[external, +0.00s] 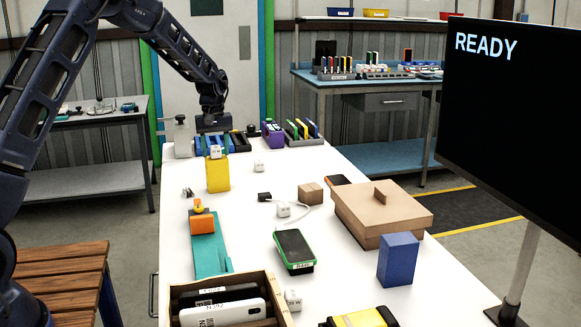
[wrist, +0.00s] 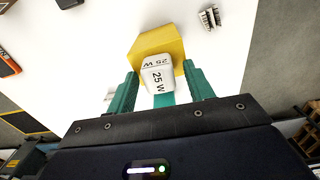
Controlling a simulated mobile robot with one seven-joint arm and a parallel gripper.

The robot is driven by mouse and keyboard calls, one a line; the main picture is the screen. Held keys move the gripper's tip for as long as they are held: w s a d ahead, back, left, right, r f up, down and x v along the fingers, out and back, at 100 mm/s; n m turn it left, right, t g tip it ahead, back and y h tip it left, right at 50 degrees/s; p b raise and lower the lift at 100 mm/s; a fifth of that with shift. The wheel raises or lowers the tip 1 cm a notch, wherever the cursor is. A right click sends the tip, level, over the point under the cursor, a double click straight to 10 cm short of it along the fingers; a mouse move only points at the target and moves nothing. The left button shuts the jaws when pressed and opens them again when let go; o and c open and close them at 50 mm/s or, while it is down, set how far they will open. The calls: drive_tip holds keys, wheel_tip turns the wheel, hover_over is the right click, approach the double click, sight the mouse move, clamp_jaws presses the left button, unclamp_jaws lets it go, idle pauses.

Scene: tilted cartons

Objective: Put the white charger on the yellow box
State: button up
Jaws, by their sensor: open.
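A white charger (external: 215,152) marked "25 W" appears to rest on top of the upright yellow box (external: 217,175) at the far left of the white table. In the wrist view the charger (wrist: 158,80) lies between my green fingers, with the yellow box (wrist: 155,42) beyond and under it. My gripper (external: 212,144) is just above the box, pointing down. It also shows in the wrist view (wrist: 160,88), open, with a finger on each side of the charger and gaps visible. The charger's contact with the box is partly hidden.
Other white chargers stand on the table, one (external: 259,166) right of the box and one (external: 284,209) with a cable. A teal stand (external: 210,252) is in front of the box. Blue trays and a purple device (external: 272,134) are behind. A cardboard box (external: 382,212) stands right.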

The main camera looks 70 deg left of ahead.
sight(216, 146)
wheel_tip(216, 146, up, 12)
idle(0.5)
drive_tip(key=shift+r, duration=0.1)
drive_tip(key=s+d+r+m+t, duration=0.1)
drive_tip(key=d+r+m, duration=0.3)
drive_tip(key=d, duration=0.7)
drive_tip(key=s+d+r+m, duration=0.1)
drive_tip(key=d+r, duration=0.5)
drive_tip(key=d, duration=0.6)
drive_tip(key=s+d+r+m+t, duration=0.1)
drive_tip(key=d+r+m, duration=0.3)
drive_tip(key=d, duration=0.7)
drive_tip(key=s+d+r+m+t, duration=0.1)
drive_tip(key=s+d+m, duration=0.1)
drive_tip(key=s+d, duration=0.45)
drive_tip(key=s+d+r+m, duration=0.15)
drive_tip(key=s+d, duration=0.25)
drive_tip(key=d, duration=0.5)
drive_tip(key=s+d+f+m, duration=0.2)
drive_tip(key=s+d, duration=0.2)
drive_tip(key=s, duration=0.2)
drive_tip(key=s+d+f+m+t, duration=0.1)
drive_tip(key=s+d+f+m, duration=0.2)
drive_tip(key=s+d, duration=0.2)
drive_tip(key=shift+s+f+t, duration=0.3)
drive_tip(key=shift+s+f, duration=0.05)
drive_tip(key=shift+s, duration=0.45)
